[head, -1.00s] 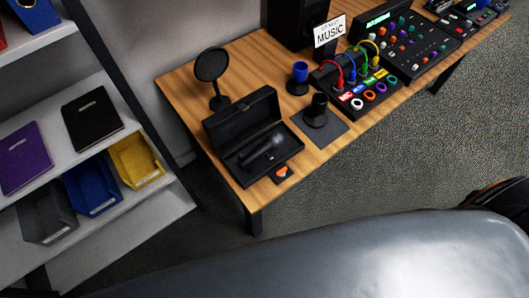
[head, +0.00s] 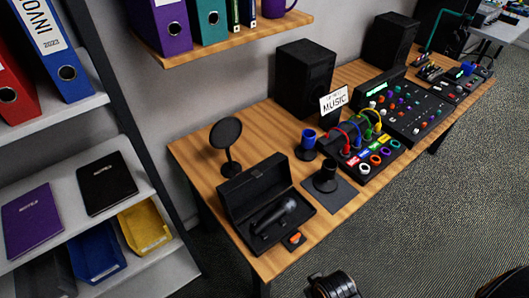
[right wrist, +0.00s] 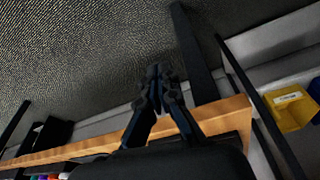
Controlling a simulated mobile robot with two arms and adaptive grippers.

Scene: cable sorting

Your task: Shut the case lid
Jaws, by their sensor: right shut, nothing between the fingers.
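The black case (head: 302,217) lies open near the left end of the wooden desk. Its lid (head: 253,186) stands raised along the back side, toward the wall. A dark microphone (head: 272,214) lies inside the case. My right gripper shows in the right wrist view (right wrist: 157,78), with its dark fingers together and nothing between them. The desk edge shows beyond it; I cannot make out the case there. A dark arm part of mine shows at the bottom of the head view, apart from the case. My left gripper is not in view.
A round pop filter (head: 226,134) stands behind the case. An orange-topped pad (head: 294,238) lies at its front corner. A black holder (head: 326,178) on a dark mat stands to the right. Shelves with a yellow bin (head: 146,227) are at left. The floor before the desk is clear.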

